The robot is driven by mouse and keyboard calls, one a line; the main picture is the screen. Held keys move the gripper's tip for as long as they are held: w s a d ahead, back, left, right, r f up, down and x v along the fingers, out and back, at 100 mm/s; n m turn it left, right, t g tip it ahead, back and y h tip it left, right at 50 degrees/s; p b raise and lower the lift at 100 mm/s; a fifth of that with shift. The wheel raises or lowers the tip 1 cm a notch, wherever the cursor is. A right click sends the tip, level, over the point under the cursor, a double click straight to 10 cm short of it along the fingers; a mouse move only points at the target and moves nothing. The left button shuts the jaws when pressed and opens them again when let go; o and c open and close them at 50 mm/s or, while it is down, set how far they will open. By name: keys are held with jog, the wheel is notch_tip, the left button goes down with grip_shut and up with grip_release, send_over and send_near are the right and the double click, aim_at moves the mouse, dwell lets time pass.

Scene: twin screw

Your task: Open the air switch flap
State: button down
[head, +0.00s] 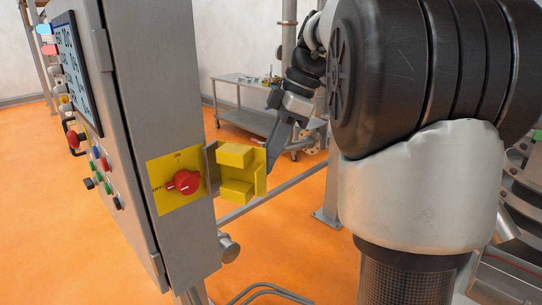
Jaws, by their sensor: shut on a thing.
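The air switch is a red rotary knob (183,182) on a yellow plate marked ON and OFF, on the side of a grey metal cabinet (135,90). The knob is uncovered. The yellow flap (237,172), a box-like cover, stands swung out to the right of the plate, with its hollow side showing. It joins the cabinet at a grey hinge piece. My gripper (270,158) is at the flap's far right edge and is shut on it. The flap partly hides the fingertips.
My arm fills the right side of the view. Buttons and a dark panel (76,60) are on the cabinet's left face. A grey cart (240,82) stands behind, and a metal rail (270,195) runs behind the flap. Orange floor (80,240) is clear at left.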

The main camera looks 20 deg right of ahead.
jog(key=c, duration=1.8)
grip_release()
jog(key=shift+a+r, duration=0.1)
jog(key=shift+a, duration=0.55)
jog(key=shift+c, duration=0.2)
jog(key=d+p+v, duration=0.1)
jog(key=p+v, duration=0.2)
jog(key=v, duration=1.4)
jog(key=shift+r, duration=0.1)
